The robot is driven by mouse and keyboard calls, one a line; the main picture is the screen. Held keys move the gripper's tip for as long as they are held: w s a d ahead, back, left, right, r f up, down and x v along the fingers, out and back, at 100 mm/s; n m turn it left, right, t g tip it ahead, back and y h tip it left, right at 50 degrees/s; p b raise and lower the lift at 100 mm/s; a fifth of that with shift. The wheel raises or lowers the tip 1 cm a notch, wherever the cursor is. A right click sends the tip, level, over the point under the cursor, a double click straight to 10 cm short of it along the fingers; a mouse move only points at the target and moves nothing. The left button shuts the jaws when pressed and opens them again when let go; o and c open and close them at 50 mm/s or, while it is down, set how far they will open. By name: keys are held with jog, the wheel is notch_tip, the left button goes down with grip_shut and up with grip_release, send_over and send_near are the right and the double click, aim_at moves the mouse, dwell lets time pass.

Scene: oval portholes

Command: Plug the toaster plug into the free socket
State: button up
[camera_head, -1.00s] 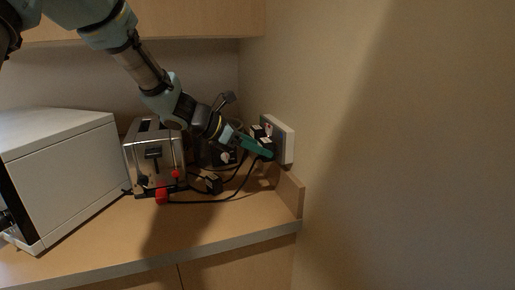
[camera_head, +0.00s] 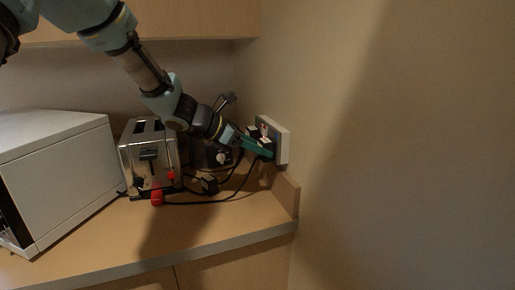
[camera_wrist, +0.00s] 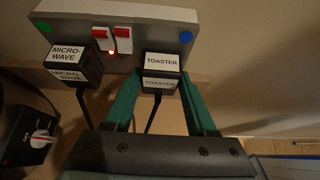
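The toaster plug (camera_wrist: 161,68) is black with white "TOASTER" labels. It is at the right-hand socket of the white wall socket plate (camera_wrist: 190,22), its far side close against the plate; its pins are hidden. My gripper (camera_wrist: 160,82) has its green fingers on both sides of the plug, with no clear gap, and appears shut on it. In the head view my gripper (camera_head: 262,148) is at the socket plate (camera_head: 283,146) on the right wall. The microwave plug (camera_wrist: 72,66) sits in the left socket.
The toaster (camera_head: 147,160) stands on the counter (camera_head: 215,222), beside a white microwave (camera_head: 60,170). A dark appliance with a dial (camera_wrist: 40,135) is left of my gripper. Another black plug (camera_head: 209,185) and cables lie on the counter. Two red switches (camera_wrist: 122,34) are on the plate.

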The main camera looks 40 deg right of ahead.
jog(key=o, duration=0.5)
jog(key=b+v, duration=0.2)
jog(key=v, duration=0.9)
jog(key=w+a+f+m+t+y, duration=0.15)
jog(key=a+f, duration=0.25)
jog(key=a, duration=0.4)
jog(key=w+a+f+m+t+y, duration=0.1)
jog(key=a+f+m+y, duration=0.15)
jog(key=a, duration=0.45)
jog(key=w+a+f+m+t+y, duration=0.1)
jog(key=w+a+f+m+y, duration=0.2)
jog(key=a, duration=0.5)
jog(key=s+a+f+m+y, duration=0.1)
jog(key=a+m, duration=0.1)
jog(key=a, duration=0.4)
jog(key=s+a+f+m+t+y, duration=0.1)
jog(key=a+f+m, duration=0.1)
jog(key=a, duration=0.5)
jog(key=s+a+f+m+t+y, duration=0.1)
jog(key=s+a+f+m, duration=0.1)
jog(key=a+m, duration=0.2)
jog(key=shift+a+y, duration=0.3)
jog(key=shift+a, duration=1.3)
